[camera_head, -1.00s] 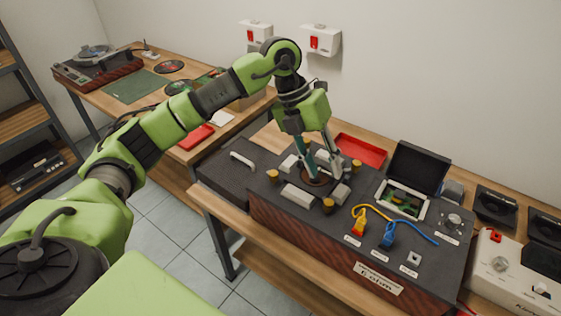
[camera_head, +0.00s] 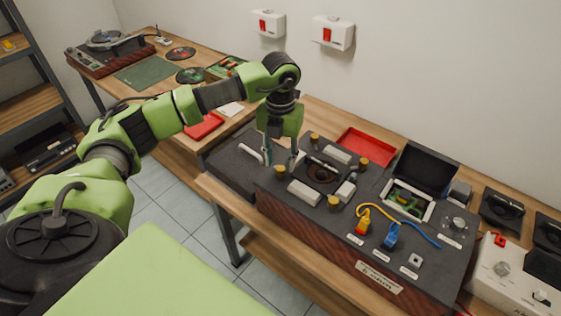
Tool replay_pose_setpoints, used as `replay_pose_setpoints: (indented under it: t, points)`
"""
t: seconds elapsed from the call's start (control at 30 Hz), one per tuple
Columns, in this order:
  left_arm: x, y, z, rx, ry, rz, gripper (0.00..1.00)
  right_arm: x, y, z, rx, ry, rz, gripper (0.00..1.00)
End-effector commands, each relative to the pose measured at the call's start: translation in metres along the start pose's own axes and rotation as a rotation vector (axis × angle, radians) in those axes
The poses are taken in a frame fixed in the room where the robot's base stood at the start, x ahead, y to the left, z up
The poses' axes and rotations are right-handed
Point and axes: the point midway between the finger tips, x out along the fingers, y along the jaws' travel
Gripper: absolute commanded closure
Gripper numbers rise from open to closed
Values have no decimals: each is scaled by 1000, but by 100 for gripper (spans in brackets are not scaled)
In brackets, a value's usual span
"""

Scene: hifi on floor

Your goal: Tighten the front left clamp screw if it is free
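The device (camera_head: 300,225) is a dark panel on a wooden-sided box on the bench. Brass clamp screws stand around its round black opening (camera_head: 322,171): one at the left (camera_head: 280,172), one at the back (camera_head: 314,139), one at the right (camera_head: 363,163) and one at the front (camera_head: 334,203). I take the left one as the front left clamp screw. Pale clamp blocks (camera_head: 304,193) sit between them. My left gripper (camera_head: 281,162) points down with its fingers apart, just above or behind the left screw. Contact cannot be told. My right gripper is not in view.
A grey handle (camera_head: 249,152) is left of the gripper. A red tray (camera_head: 366,147) lies behind. An open black-lidded box (camera_head: 428,168), yellow (camera_head: 362,226) and blue (camera_head: 391,234) plugs with cables, and a white instrument (camera_head: 505,272) stand to the right.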

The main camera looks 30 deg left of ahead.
Motion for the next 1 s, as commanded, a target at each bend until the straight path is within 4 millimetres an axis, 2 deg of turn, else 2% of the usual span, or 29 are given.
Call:
replay_pose_setpoints:
  t: [0.2,0.53,0.57,0.6,0.7,1.0]
  points:
    - [23,0,0,0,1,0,66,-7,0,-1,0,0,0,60]
    - [28,0,0,0,0,0,66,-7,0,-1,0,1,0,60]
    - [28,0,0,0,0,0,68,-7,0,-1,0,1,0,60]
    - [28,0,0,0,0,0,79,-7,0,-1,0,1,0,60]
    - [28,0,0,0,0,0,100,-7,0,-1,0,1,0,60]
    - [28,0,0,15,0,-1,100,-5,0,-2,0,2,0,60]
